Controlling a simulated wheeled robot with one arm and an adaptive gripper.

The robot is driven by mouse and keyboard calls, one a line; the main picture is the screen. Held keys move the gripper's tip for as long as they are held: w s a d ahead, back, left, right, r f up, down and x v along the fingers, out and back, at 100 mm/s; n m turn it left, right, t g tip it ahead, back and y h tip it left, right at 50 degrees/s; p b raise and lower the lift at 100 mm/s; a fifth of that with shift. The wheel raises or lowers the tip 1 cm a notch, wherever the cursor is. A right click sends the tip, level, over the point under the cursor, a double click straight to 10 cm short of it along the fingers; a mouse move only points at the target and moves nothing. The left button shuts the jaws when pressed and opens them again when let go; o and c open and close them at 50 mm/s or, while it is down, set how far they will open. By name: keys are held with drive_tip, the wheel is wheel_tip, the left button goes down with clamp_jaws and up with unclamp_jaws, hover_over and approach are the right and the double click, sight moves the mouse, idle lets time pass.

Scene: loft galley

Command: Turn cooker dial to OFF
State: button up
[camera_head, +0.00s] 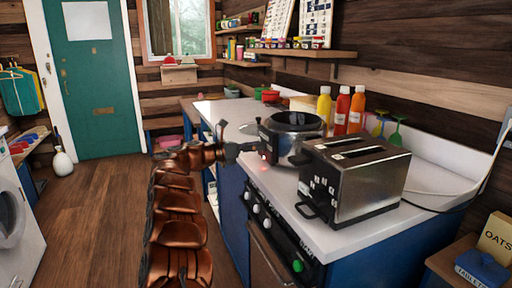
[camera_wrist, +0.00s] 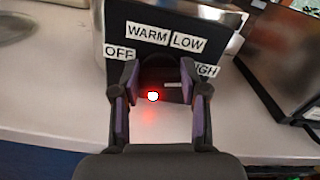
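The cooker (camera_head: 293,122) is a round dark pot with a metallic body on the white counter. In the wrist view, its dark front (camera_wrist: 222,22) bears the labels OFF, WARM, LOW and a partly covered HIGH. The dark round dial (camera_wrist: 158,68) sits below these labels, with a pale line on its lower right toward HIGH. A red light (camera_wrist: 153,96) glows just below the dial. My gripper (camera_wrist: 159,75) has its fingers apart, one on each side of the dial; I cannot tell whether they touch it. In the head view my gripper (camera_head: 257,147) is at the cooker's front.
A toaster (camera_head: 355,180) stands close to the right of the cooker. Red, yellow and orange bottles (camera_head: 341,110) stand behind. The stove front with knobs (camera_head: 265,222) is below the counter edge. The wooden floor (camera_head: 105,215) at left is clear.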

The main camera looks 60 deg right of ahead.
drive_tip(key=c, duration=0.5)
